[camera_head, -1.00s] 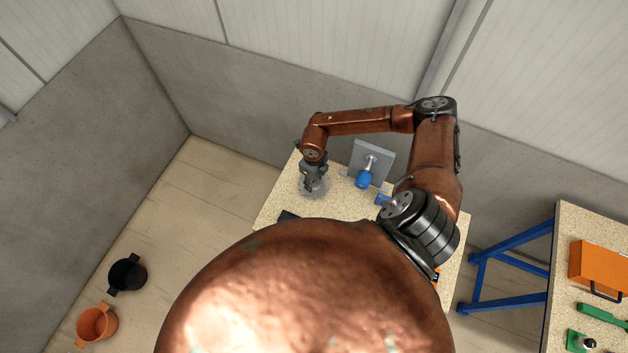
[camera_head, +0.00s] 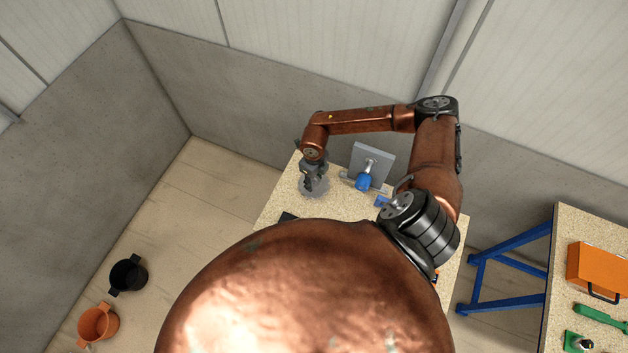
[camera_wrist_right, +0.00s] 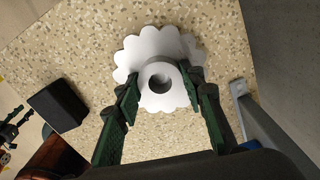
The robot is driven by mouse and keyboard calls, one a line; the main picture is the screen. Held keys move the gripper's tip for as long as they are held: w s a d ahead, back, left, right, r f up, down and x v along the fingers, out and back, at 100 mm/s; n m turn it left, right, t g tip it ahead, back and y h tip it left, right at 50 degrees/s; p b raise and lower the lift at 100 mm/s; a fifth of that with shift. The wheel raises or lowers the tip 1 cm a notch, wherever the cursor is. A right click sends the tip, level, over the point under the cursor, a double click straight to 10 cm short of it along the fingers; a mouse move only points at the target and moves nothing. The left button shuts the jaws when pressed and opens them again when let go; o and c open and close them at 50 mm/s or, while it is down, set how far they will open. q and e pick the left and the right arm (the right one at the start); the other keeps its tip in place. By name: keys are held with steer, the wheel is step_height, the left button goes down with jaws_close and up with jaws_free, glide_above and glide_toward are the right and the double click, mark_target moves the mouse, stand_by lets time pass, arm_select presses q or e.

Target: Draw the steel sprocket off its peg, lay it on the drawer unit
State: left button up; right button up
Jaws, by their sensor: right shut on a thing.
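The steel sprocket (camera_wrist_right: 153,62) is a pale toothed disc with a raised hub and a centre hole. My right gripper (camera_head: 313,184) is shut on the hub, with one green finger on each side in the right wrist view (camera_wrist_right: 163,92). The sprocket is off any peg, above or on the speckled top (camera_head: 335,206), which I take as the drawer unit; I cannot tell whether it touches. A grey upright plate (camera_head: 372,160) stands behind, with a short peg on its face. A dark jointed part at the wrist view's left edge may be my left gripper.
A blue part (camera_head: 363,182) sits before the plate. A dark block (camera_wrist_right: 58,104) lies on the top beside the sprocket. A black pot (camera_head: 127,275) and an orange pot (camera_head: 97,324) stand on the floor. Another table at right holds an orange case (camera_head: 600,268).

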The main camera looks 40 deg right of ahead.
steer(key=shift+r+p, duration=0.85)
steer(key=shift+r, duration=0.65)
steer(key=shift+r, duration=0.1)
steer(key=shift+r+p, duration=1.15)
steer(key=shift+r, duration=0.75)
